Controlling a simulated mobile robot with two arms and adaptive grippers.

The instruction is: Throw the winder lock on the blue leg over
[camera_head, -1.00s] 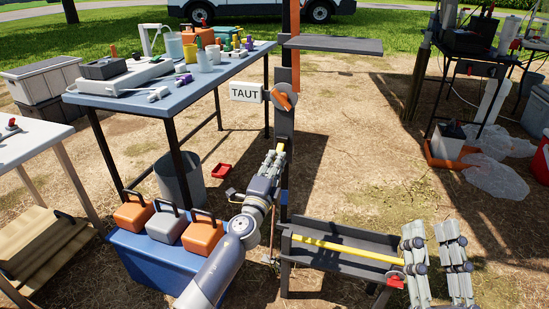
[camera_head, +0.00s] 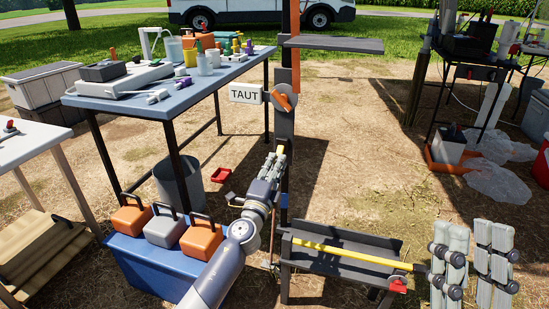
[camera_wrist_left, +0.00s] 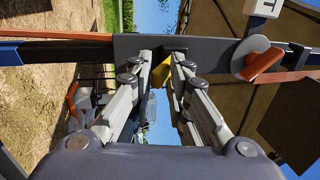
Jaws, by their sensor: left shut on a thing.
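A dark upright leg (camera_head: 284,122) stands at the middle of the head view, orange higher up and with blue lower down; the blue (camera_wrist_left: 12,52) also shows in the left wrist view. My left gripper (camera_head: 277,160) is at this leg, shut on a small yellow lever (camera_wrist_left: 162,74) that shows between its fingers. Only the lever's tip clears the fingers in the head view. Above it on the leg is an orange knob on a grey disc (camera_head: 285,101), beside a "TAUT" sign (camera_head: 245,94). My right gripper (camera_head: 472,265) is open and empty at lower right.
A dark trough (camera_head: 345,257) with a yellow bar (camera_head: 345,253) and a red handle (camera_head: 398,286) lies between my grippers. A blue table (camera_head: 225,72) with bottles stands at left, a blue chest (camera_head: 150,265) below it. A grey shelf (camera_head: 335,43) juts right from the leg.

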